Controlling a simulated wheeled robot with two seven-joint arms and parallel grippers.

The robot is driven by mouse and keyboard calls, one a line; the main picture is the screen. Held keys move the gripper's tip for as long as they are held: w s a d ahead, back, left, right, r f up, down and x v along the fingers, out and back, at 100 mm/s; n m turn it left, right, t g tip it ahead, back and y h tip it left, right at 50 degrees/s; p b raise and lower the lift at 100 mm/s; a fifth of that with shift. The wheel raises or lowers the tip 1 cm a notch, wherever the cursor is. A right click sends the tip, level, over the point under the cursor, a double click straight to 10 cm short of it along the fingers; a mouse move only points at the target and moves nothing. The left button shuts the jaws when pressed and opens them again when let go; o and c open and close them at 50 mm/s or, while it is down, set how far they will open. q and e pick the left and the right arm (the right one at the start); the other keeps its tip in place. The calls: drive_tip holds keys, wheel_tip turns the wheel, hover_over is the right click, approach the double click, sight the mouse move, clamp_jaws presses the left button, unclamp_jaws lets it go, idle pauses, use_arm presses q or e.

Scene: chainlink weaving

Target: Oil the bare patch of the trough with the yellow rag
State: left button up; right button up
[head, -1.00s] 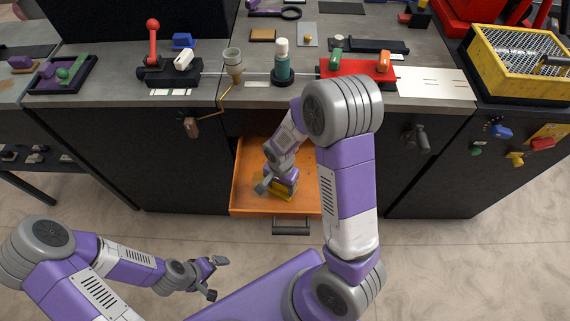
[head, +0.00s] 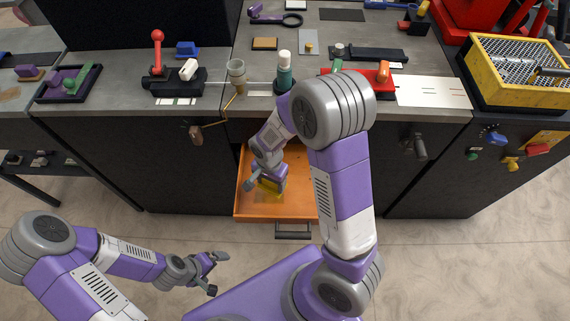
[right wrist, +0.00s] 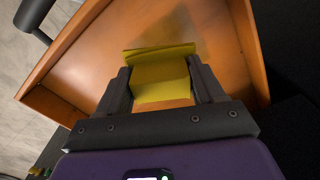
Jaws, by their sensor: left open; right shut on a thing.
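The yellow rag (head: 270,187) is between the fingers of my right gripper (head: 268,181), over the open orange drawer (head: 275,216). The right wrist view shows the rag (right wrist: 160,75) as a folded yellow piece, with the fingers of the right gripper (right wrist: 162,86) shut on its sides. Whether the rag touches the drawer floor is hard to tell. My left gripper (head: 216,273) is open and empty, low in front of the cabinets, left of the drawer. I cannot pick out the trough or its bare patch for certain; my right arm covers part of the bench front.
On the bench above the drawer stand a funnel cup (head: 237,75), a green bottle (head: 284,72), a black device with a red-knobbed lever (head: 158,55) and a red block (head: 372,80). A yellow mesh basket (head: 512,70) is at the right. The drawer walls surround the right gripper.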

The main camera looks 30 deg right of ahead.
drive_tip(key=shift+r+p, duration=0.6)
drive_tip(key=shift+r, duration=0.45)
